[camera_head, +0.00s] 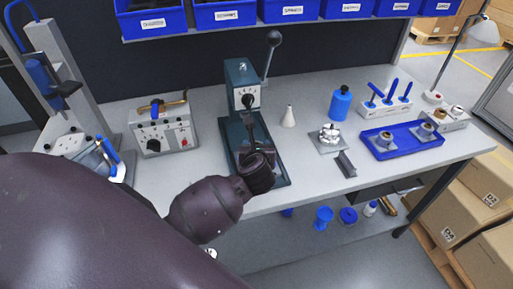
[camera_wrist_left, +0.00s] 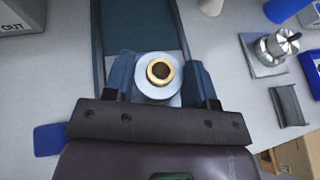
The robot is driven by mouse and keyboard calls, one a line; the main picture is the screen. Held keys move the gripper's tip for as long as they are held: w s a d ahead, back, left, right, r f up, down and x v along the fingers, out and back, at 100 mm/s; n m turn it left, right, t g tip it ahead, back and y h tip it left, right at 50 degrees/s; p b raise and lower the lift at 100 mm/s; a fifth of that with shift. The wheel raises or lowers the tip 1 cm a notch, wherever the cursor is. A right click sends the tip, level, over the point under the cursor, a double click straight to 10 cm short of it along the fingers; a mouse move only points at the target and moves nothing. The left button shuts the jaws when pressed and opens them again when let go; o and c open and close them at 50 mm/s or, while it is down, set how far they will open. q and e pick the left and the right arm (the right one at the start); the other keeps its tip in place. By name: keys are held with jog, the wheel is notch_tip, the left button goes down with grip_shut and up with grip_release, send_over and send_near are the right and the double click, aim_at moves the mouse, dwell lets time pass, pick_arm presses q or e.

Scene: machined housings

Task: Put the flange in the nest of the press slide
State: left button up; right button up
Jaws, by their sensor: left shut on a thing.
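The flange (camera_wrist_left: 144,83), a pale metal disc with a brass-coloured ring (camera_wrist_left: 160,70) in its middle, sits between the blue-grey fingers of my left gripper (camera_wrist_left: 160,80) in the left wrist view. That gripper is shut on it. In the head view my left gripper (camera_head: 257,153) is over the base of the teal press (camera_head: 239,75) and hides the flange. The press base (camera_wrist_left: 113,18) shows behind the flange in the wrist view. The slide's nest is hidden by the gripper and flange; I cannot tell whether the flange touches it. My right gripper is not in view.
Right of the press stand a white cone-shaped bottle (camera_head: 288,117), a fixture with a silver part (camera_head: 329,133), a dark block (camera_head: 346,164) and a blue tray (camera_head: 404,152) with two flange-like parts. A grey control box (camera_head: 164,131) stands to the left. Blue bins hang above.

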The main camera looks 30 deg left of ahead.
pick_arm(q)
jog(key=shift+f, duration=0.7)
jog(key=o, duration=1.2)
jog(key=shift+c, duration=0.2)
jog(key=shift+r, duration=0.1)
jog(key=shift+r, duration=0.4)
jog(key=shift+s+d+r, duration=0.2)
jog(key=shift+r, duration=0.05)
jog(key=v, duration=1.1)
jog(key=shift+s, duration=0.25)
jog(key=shift+d, duration=0.15)
